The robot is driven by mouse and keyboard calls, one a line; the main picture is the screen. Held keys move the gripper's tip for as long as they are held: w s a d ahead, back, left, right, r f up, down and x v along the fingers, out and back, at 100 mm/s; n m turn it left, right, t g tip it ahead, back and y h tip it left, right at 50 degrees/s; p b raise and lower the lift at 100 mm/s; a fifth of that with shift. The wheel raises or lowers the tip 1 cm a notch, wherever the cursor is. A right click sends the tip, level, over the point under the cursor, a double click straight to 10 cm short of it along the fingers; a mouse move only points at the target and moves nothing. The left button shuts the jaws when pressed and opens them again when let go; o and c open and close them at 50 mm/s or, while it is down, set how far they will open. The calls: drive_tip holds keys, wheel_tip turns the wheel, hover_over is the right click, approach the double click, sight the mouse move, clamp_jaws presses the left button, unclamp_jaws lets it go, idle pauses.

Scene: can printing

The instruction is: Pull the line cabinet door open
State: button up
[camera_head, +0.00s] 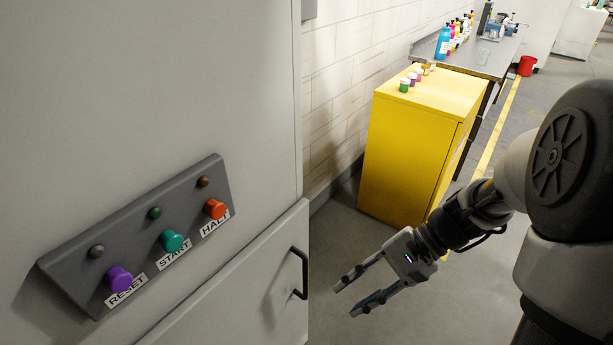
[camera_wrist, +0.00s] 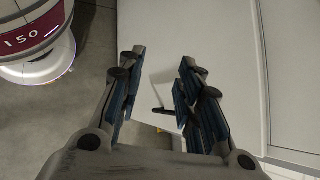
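The line cabinet door (camera_head: 240,285) is a pale grey panel low on the cabinet, below the button panel. It looks closed. Its dark bar handle (camera_head: 299,273) stands near the door's right edge. My gripper (camera_head: 348,299) is open and empty, to the right of the handle and apart from it, with its fingers pointing left towards the door. In the wrist view the pale door (camera_wrist: 185,30) lies beyond my gripper (camera_wrist: 162,57). The dark handle (camera_wrist: 165,110) shows between the two fingers there, partly hidden by the right finger.
A sloped button panel (camera_head: 140,235) with RESET, START and HALT buttons juts from the cabinet above the door. A yellow cabinet (camera_head: 405,150) with small jars on top stands behind my gripper, beside a metal table (camera_head: 480,60) with bottles. The floor around my gripper is clear.

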drive_tip(key=w+d+f+m+t+y, duration=0.25)
drive_tip(key=w+f+m+y, duration=0.4)
drive_tip(key=f, duration=0.35)
drive_tip(key=m+t+p, duration=0.1)
drive_tip(key=m+t, duration=0.7)
approach(305, 275)
drive_tip(key=b+x, duration=0.1)
drive_tip(key=x, duration=0.2)
drive_tip(key=b+x, duration=0.1)
drive_tip(key=x, duration=0.3)
drive_tip(key=f+b+x, duration=0.1)
drive_tip(key=x, duration=0.2)
drive_tip(key=shift+w+f, duration=0.1)
drive_tip(key=shift+w, duration=0.35)
clamp_jaws()
